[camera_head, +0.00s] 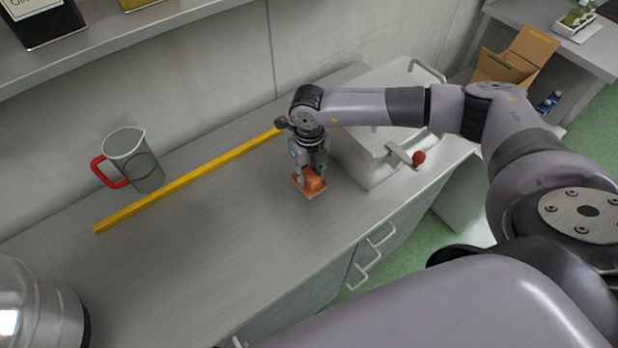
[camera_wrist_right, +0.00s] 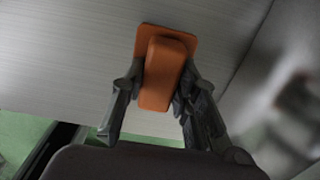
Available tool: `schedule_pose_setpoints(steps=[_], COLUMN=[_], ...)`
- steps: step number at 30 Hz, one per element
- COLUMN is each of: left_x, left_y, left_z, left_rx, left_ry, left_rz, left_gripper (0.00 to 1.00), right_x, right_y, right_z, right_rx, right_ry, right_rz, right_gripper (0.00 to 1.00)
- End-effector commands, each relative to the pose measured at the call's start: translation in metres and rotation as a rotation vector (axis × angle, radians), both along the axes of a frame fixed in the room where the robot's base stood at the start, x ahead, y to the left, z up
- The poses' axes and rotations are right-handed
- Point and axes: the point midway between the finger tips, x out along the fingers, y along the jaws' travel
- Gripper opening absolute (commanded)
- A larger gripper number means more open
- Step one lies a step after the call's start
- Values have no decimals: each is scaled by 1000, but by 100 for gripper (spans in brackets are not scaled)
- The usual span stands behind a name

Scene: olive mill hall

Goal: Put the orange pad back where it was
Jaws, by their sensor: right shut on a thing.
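The orange pad (camera_head: 312,183) is at the right part of the grey worktop, close to the metal box. It has a flat square base and a raised block on top. My right gripper (camera_head: 311,180) points down over it and is shut on the raised block. In the right wrist view the pad (camera_wrist_right: 166,70) sits between the two fingers (camera_wrist_right: 155,100), with its base beyond the fingertips. I cannot tell whether the base touches the worktop. My left gripper is not in view.
A metal box (camera_head: 370,160) with a red-knobbed lever (camera_head: 418,158) stands right of the pad. A yellow bar (camera_head: 190,180) lies along the worktop (camera_head: 220,250). A measuring jug (camera_head: 137,160) with a red handle stands behind it. A steel vessel (camera_head: 38,310) is at front left. The middle front is clear.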

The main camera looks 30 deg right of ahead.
Motion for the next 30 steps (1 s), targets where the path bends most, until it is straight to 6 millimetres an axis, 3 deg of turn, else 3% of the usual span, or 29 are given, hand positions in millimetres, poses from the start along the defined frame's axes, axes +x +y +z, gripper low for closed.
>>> schedule_pose_setpoints(steps=[7, 19, 20, 30], left_x=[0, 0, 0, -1], left_y=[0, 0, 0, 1], left_z=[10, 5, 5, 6], left_rx=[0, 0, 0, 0], left_ry=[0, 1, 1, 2], left_rz=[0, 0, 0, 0], left_gripper=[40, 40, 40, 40], right_x=[-1, -1, -1, -1], right_y=[1, 0, 0, 0], right_z=[-33, -41, -40, -39], right_rx=[0, 1, 1, 0], right_ry=[3, 1, 1, 2], right_rz=[0, 1, 1, 0], right_gripper=[2, 2, 28, 48])
